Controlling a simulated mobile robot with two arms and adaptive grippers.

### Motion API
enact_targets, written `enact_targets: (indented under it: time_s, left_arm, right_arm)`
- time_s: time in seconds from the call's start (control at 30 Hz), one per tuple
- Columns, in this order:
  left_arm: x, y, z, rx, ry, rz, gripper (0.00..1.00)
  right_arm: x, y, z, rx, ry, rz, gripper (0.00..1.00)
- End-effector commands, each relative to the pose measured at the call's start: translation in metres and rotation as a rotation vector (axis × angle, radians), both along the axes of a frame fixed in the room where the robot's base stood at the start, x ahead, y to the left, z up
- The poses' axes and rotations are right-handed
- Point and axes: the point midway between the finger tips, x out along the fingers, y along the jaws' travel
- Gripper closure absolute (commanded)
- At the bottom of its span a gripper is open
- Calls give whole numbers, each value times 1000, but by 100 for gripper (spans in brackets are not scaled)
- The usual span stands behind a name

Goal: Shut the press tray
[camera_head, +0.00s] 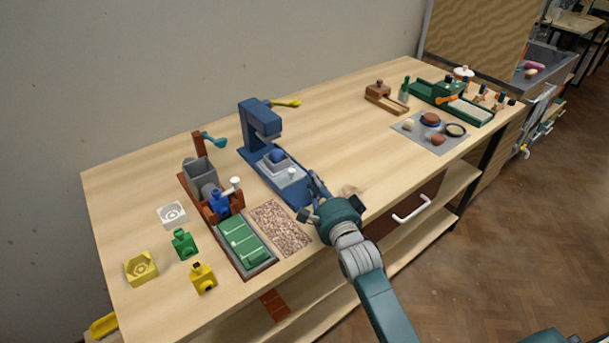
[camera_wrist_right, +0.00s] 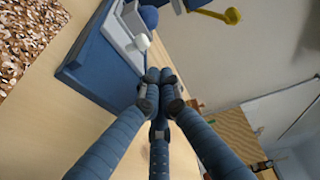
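The blue press (camera_head: 258,122) stands on the bench, left of the middle, with a yellow lever at its top. Its light grey tray (camera_head: 290,183) sits out in front of the press column on the blue base, with a blue ball (camera_head: 277,156) in it and a white knob (camera_head: 291,171) at its front. My right gripper (camera_head: 314,186) is just right of the tray front. In the right wrist view its fingertips (camera_wrist_right: 159,78) are together and empty, close to the tray's white knob (camera_wrist_right: 141,42) but apart from it. My left gripper is not in view.
A brown-based machine (camera_head: 200,180) with a green tray (camera_head: 245,245) stands left of the press. A speckled mat (camera_head: 281,228) lies in front of the press. Yellow and green pieces are at the left. The bench between press and wooden block (camera_head: 385,98) is clear.

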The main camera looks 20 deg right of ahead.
Motion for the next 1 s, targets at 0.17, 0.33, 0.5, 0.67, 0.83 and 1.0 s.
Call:
enact_targets:
  time_s: [0.17,0.33,0.5,0.67,0.83,1.0]
  left_arm:
    - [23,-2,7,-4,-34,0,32]
    - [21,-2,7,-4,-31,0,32]
    - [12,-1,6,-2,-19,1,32]
    - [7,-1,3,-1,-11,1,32]
    - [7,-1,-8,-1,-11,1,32]
    - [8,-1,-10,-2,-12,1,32]
  right_arm:
    - [13,15,-1,1,0,1,100]
    - [17,20,-2,1,0,1,100]
    - [17,19,-2,1,0,1,100]
    - [21,21,-3,2,-2,0,100]
    - [46,29,-4,4,-3,-2,100]
    - [57,34,-3,1,0,0,100]
